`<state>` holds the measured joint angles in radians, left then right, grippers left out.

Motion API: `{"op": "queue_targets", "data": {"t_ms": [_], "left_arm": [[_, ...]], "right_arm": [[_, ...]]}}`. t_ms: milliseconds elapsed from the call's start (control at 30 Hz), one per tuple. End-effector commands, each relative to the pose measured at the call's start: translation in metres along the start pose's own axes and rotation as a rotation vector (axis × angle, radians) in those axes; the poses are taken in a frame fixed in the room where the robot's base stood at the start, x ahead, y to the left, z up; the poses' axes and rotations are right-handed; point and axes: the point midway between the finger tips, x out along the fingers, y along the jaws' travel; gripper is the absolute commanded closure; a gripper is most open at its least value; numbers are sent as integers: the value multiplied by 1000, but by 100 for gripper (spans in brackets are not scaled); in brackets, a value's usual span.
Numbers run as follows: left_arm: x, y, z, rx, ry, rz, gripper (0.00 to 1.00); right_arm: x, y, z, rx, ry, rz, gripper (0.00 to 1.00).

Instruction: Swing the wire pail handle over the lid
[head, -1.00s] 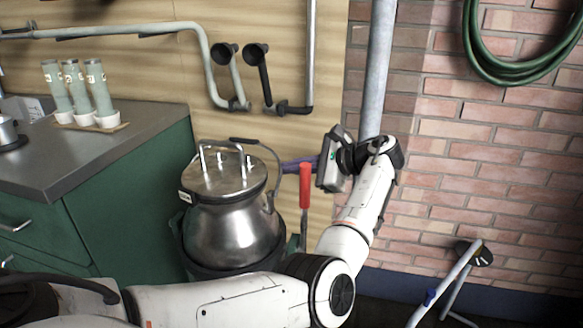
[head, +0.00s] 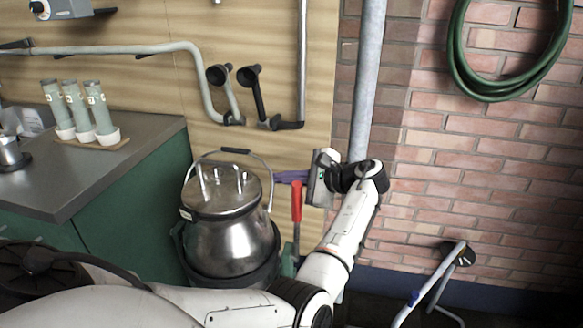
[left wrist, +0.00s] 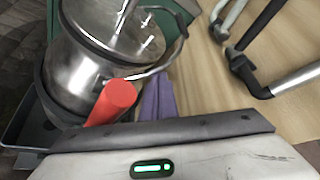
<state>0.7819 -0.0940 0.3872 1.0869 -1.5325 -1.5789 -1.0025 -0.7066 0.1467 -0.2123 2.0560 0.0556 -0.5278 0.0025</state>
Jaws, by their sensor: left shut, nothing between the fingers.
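A steel pail (head: 228,240) with a flat lid (head: 222,197) stands beside the green cabinet; it also shows in the left wrist view (left wrist: 80,75). Its wire handle (head: 268,168) rises in an arch behind the lid, with a dark grip (head: 235,151) at the top. In the left wrist view the wire (left wrist: 152,71) curves past the fingertips. My left gripper (head: 279,177) is right of the pail, its purple fingers (left wrist: 157,99) shut and empty. The fingertips are close to the wire's right side; I cannot tell whether they touch. My right gripper is not in view.
A red-handled tool (head: 296,201) stands upright just below my left fingers. The counter (head: 90,165) is at left, and a folded stand (head: 432,285) is at right.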

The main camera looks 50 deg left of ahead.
Motion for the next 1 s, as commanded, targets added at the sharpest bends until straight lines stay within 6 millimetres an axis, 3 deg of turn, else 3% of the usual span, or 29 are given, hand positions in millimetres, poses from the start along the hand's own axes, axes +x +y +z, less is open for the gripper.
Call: {"op": "queue_targets", "data": {"t_ms": [567,1000], "left_arm": [[-8,1,0,3,0,0,100],[-86,0,0,1,-1,0,100]], "right_arm": [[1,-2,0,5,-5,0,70],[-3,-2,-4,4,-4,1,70]]}}
